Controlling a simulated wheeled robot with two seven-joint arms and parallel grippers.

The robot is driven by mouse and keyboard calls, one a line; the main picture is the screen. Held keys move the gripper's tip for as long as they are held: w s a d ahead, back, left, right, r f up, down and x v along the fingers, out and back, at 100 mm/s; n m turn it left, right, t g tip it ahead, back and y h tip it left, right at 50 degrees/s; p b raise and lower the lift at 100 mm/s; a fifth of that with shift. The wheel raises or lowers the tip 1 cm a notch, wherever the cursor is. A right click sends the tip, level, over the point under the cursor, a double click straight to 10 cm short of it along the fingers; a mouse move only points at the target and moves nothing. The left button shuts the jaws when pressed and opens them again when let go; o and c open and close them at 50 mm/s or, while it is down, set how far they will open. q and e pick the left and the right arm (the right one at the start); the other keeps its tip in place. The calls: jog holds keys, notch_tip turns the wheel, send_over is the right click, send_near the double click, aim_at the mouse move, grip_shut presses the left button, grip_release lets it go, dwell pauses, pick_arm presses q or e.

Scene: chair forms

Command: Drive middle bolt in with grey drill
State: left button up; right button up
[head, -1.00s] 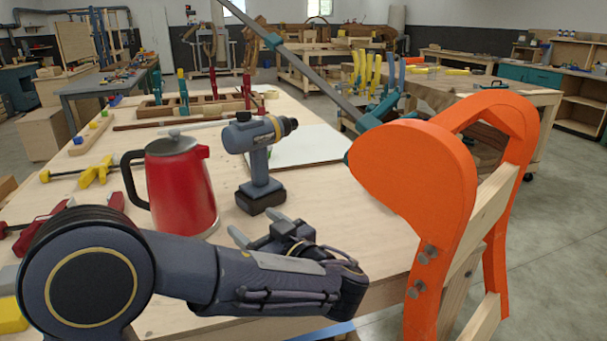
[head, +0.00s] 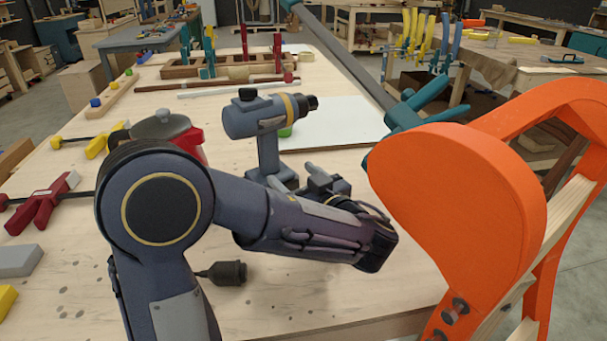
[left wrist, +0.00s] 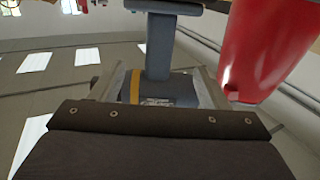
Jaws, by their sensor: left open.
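The grey drill (head: 268,128) stands upright on the workbench, its chuck pointing right. In the left wrist view the drill (left wrist: 158,48) shows upside down between the fingers. My left gripper (head: 297,177) is open in front of the drill's base, with its fingers either side of the drill's line and not closed on it. The left gripper also shows in the wrist view (left wrist: 160,90). The orange chair form (head: 455,205) stands at the right. One bolt (head: 457,307) sticks out low on it, and another shows at the bottom edge. I cannot tell which is the middle bolt.
A dark cylindrical piece (head: 228,272) lies on the workbench (head: 300,310) near the front. Red clamps (head: 42,203) lie at left. A white board (head: 335,120) lies behind the drill.

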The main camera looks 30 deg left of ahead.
aim_at(272, 139)
pick_arm(q)
jog(key=p+x, duration=0.3)
jog(key=x, duration=0.1)
jog(key=shift+r, duration=0.3)
jog(key=b+x, duration=0.1)
jog(key=x, duration=0.1)
jog(key=f+b+x, duration=0.1)
jog(key=b+x, duration=0.1)
jog(key=shift+w+a, duration=0.15)
jog(key=shift+a, duration=0.1)
jog(key=shift+b+x, duration=0.35)
jog(key=shift+x, duration=0.45)
jog(key=shift+r, duration=0.2)
pick_arm(e)
jog(key=shift+r, duration=0.1)
pick_arm(q)
jog(key=shift+c, duration=0.4)
grip_shut()
jog(key=shift+r, duration=2.15)
pick_arm(e)
jog(key=shift+r, duration=0.1)
